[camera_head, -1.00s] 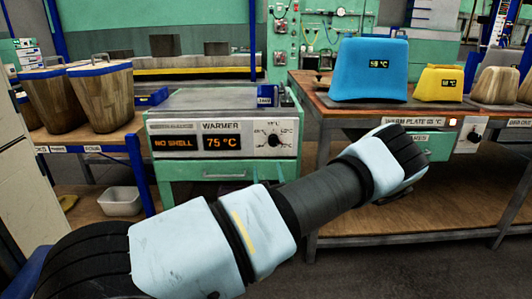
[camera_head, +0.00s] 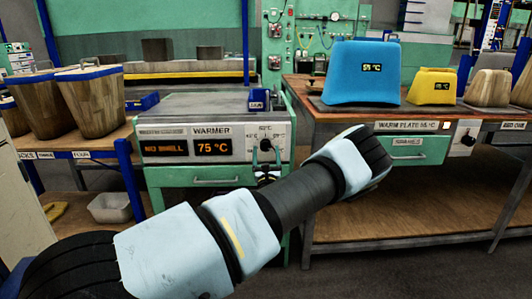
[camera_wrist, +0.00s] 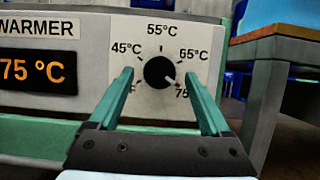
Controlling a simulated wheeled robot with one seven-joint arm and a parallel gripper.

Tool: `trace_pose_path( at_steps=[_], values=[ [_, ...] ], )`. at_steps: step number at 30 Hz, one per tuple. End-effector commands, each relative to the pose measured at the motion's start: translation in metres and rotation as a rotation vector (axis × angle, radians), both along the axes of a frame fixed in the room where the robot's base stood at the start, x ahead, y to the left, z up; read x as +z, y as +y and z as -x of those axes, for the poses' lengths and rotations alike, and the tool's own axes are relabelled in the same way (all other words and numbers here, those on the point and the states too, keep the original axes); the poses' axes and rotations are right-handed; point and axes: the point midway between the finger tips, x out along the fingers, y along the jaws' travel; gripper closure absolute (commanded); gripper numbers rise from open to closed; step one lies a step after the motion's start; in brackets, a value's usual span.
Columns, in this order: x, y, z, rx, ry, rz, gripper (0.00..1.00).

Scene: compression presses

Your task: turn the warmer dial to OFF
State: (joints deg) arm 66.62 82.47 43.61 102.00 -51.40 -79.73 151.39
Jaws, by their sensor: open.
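The warmer (camera_head: 213,125) is a grey-fronted unit whose displays read NO SHELL and 75 °C. Its black round dial (camera_wrist: 158,72) is on the right of the panel, also visible in the head view (camera_head: 266,144). The dial's white pointer aims to the lower right, near the 75 °C mark. Marks for 45, 55 and 65 °C show around it; I cannot read an OFF mark. My gripper (camera_wrist: 159,77) is open, its green fingers either side of the dial, with visible gaps. I cannot tell whether the tips reach its depth. In the head view my arm partly hides the gripper.
A green drawer with a handle (camera_head: 216,181) lies below the warmer panel.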

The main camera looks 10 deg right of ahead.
Motion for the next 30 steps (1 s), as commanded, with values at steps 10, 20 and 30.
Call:
trace_pose_path(
  at_steps=[10, 20, 30],
  values=[
    [0.0012, -0.0002, -0.0026, 0.001, 0.0, 0.0, 0.21],
    [0.001, -0.0002, -0.0024, 0.001, 0.0, 0.001, 0.59],
    [0.001, 0.0, -0.0023, 0.001, 0.0, 0.001, 0.97]
  ],
)
